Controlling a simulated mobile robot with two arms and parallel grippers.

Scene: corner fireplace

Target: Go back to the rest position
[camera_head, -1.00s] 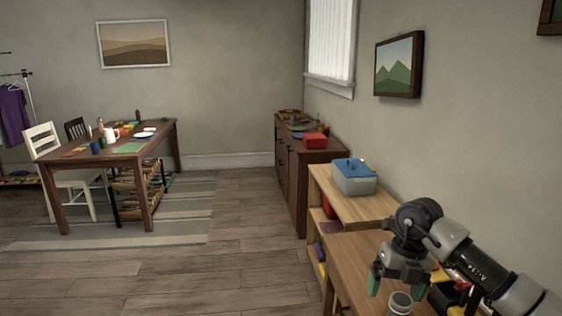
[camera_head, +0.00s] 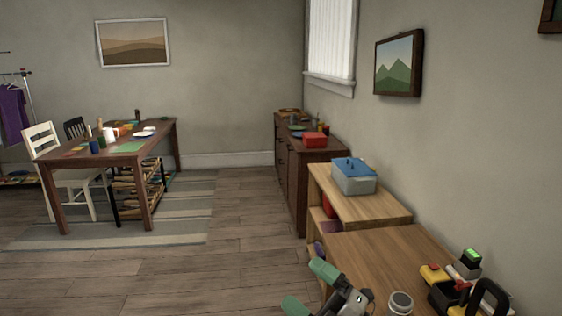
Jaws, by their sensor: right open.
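My right gripper (camera_head: 308,290) is at the bottom of the head view, left of the near wooden cabinet top (camera_head: 376,252). Its two green-tipped fingers are spread apart, with nothing seen between them. The rest of my right arm is cut off by the lower edge. A grey cylindrical container (camera_head: 400,303) stands on the cabinet top, to the right of the gripper and apart from the fingers. My left gripper is not in view.
Black, yellow and red items (camera_head: 452,288) sit at the cabinet's right end. A blue-lidded box (camera_head: 353,177) stands on the shelf unit behind. A dining table (camera_head: 165,137) and white chair (camera_head: 45,150) are far left. The wooden floor (camera_head: 190,275) between is clear.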

